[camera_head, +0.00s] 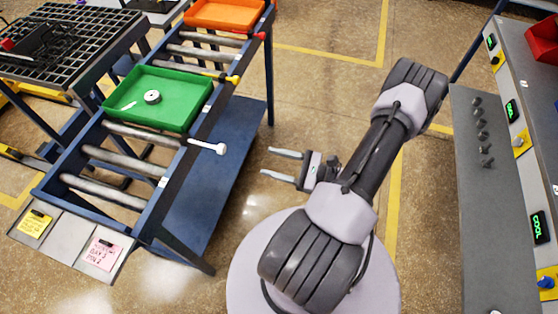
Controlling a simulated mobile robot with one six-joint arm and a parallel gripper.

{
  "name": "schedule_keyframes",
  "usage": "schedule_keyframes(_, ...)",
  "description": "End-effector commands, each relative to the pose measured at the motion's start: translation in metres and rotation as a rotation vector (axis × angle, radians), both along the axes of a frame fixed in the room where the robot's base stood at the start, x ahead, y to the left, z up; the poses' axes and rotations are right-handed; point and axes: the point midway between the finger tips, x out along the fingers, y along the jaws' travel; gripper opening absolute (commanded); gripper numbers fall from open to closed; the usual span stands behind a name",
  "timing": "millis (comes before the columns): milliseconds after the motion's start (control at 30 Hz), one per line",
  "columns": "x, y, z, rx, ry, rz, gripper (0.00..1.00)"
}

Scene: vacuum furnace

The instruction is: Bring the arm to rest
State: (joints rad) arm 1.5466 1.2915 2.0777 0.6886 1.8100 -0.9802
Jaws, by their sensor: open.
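My gripper (284,166) is in the middle of the view. Its two fingers point left and stand apart, with nothing between them. My arm is folded above my round base, with its elbow toward the upper right. The gripper is over the open floor, to the right of the roller table and apart from it.
The blue roller table (173,177) carries a green tray (183,88) with a small ring-shaped part (152,97) and an orange tray (225,13). A black grid rack (95,32) is upper left. A grey control panel (532,110) stands right. Floor between is clear.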

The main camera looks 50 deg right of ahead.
Motion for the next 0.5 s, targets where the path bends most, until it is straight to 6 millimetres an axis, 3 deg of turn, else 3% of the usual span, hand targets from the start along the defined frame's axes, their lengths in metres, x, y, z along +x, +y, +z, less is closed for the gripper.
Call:
schedule_keyframes(133, -0.0133, -0.0046, 0.0001, 0.001, 0.0, -0.001, 0.52)
schedule_keyframes(500, -0.0145, -0.0049, -0.0004, 0.001, 0.001, 0.001, 0.52)
